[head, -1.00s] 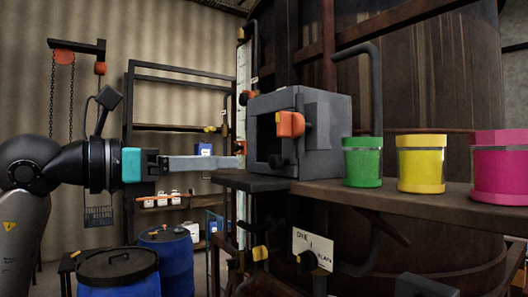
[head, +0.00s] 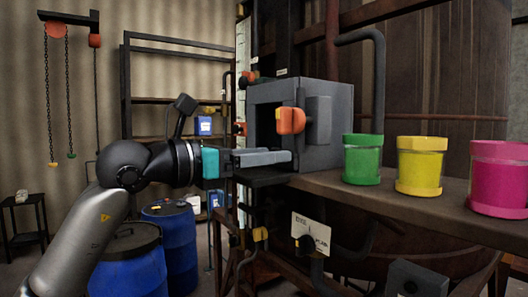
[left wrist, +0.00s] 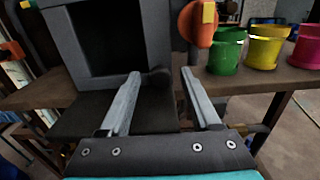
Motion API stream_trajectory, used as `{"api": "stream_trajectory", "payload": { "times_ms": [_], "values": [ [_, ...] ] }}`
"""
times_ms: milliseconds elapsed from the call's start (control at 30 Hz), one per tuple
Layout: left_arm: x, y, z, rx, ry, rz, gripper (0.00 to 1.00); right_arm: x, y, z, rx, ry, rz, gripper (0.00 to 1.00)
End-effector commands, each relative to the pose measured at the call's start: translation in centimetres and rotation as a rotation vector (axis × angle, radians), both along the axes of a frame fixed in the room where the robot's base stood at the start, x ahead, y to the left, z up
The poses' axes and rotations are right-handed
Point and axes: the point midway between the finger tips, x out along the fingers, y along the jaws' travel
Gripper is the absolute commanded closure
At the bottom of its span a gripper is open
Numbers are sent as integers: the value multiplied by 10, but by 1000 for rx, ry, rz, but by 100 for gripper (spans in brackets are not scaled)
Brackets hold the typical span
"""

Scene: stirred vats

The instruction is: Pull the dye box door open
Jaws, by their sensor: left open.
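The grey dye box (head: 338,95) stands on the shelf, its front opening dark and uncovered. My left gripper (head: 290,158) is open and empty, low in front of the box and below the handle. My right gripper is not in view.
Green (head: 362,160), yellow (head: 421,166) and pink (head: 499,178) jars stand on the wooden shelf (head: 400,204) right of the box. Blue drums (head: 172,245) stand below my left arm. A pipe (head: 379,90) rises behind the green jar.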

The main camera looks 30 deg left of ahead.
Motion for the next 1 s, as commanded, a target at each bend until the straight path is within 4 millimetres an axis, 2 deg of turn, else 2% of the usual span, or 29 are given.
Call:
{"api": "stream_trajectory", "payload": {
  "times_ms": [167, 700, 1000],
  "values": [
    [0, 0, 0, 0, 0, 0, 38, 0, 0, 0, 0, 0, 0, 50],
    [0, 0, 0, 0, 0, 0, 99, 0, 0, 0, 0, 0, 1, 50],
    [0, 0, 0, 0, 0, 0, 100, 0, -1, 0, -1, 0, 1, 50]
  ]
}}
